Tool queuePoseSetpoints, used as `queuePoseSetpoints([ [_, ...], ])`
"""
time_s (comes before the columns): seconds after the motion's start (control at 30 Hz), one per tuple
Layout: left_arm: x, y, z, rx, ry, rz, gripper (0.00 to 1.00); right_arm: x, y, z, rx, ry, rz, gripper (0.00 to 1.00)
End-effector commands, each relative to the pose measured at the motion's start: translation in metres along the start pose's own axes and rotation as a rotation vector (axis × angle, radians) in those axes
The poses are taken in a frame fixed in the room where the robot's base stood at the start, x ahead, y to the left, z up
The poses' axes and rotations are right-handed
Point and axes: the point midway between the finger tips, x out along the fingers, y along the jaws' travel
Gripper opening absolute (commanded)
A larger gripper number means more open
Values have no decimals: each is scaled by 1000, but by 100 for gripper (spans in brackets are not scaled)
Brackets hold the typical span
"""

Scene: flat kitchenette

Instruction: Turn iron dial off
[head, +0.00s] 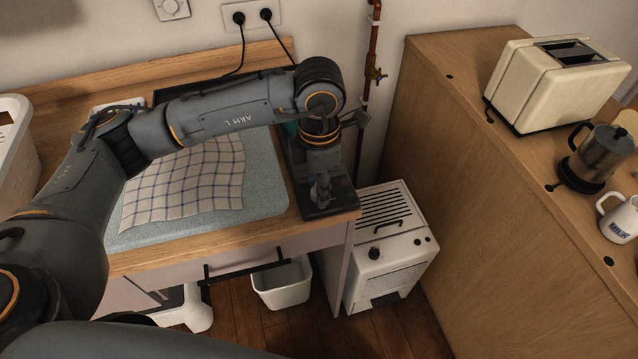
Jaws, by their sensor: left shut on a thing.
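My left arm reaches across the counter from the left, and its gripper (322,190) points down over a dark flat base (341,200) at the counter's right end. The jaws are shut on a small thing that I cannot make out. The iron and its dial cannot be clearly seen; my arm and wrist cover much of that spot. A bit of teal (291,128) shows beside my wrist, and I cannot tell what it belongs to. My right gripper is not in view.
A checked cloth (190,180) lies on a pale blue-grey pad (262,170). Two plugs with black cords sit in the wall socket (252,16). A copper pipe (372,50) and white heater (390,245) stand right. The wooden cabinet (480,190) holds a toaster (550,85), pot and mug.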

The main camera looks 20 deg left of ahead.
Motion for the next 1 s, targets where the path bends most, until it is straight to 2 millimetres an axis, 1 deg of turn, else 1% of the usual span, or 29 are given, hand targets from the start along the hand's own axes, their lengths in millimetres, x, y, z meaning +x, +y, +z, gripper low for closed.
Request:
queuePoseSetpoints([
  [0.03,1,0,0,-1,2,-1,0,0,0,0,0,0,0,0],
  [0.07,1,0,0,-1,2,-2,37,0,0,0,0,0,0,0],
  [0.1,1,0,0,-1,2,-1,45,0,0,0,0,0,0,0],
  [0.13,1,0,0,-1,2,-1,51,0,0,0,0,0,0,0],
  [0.17,1,0,0,-1,2,-1,54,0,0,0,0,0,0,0],
  [0.43,0,0,0,0,1,0,54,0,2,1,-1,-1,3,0],
  [0.57,-9,0,0,0,-1,1,54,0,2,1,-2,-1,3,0],
  [0.67,-24,1,1,0,-3,2,54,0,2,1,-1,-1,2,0],
  [0.9,-76,1,1,0,-3,2,54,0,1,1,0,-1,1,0],
  [1.0,-94,0,0,0,-2,2,54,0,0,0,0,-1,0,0],
])
